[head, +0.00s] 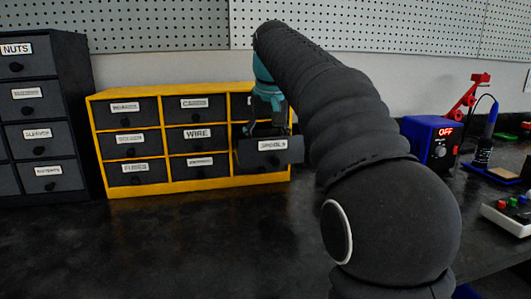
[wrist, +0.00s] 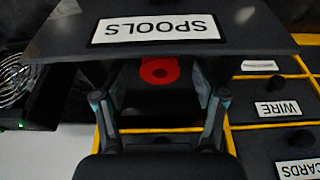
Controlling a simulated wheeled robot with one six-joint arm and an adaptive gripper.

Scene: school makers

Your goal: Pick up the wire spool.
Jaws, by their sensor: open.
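A red ring-shaped spool (wrist: 159,70) with a dark centre lies in the pulled-out drawer labelled SPOOLS, whose front (head: 270,153) sticks out of the yellow cabinet. The label and drawer front (wrist: 160,32) show upside down in the wrist view. My gripper (head: 265,125) is over this drawer, pointing down. In the wrist view my open gripper (wrist: 158,88) has one finger on each side of the spool in the picture, with nothing visibly held. I cannot tell how far the fingertips are from the spool. In the head view the spool is hidden by the drawer front.
The yellow cabinet (head: 138,192) has several closed dark drawers, including WIRE (head: 196,139). A dark NUTS cabinet (head: 75,70) stands at left. A blue soldering station (head: 430,138) and red stand (head: 468,96) are at right. The black worktop (head: 200,240) in front is clear.

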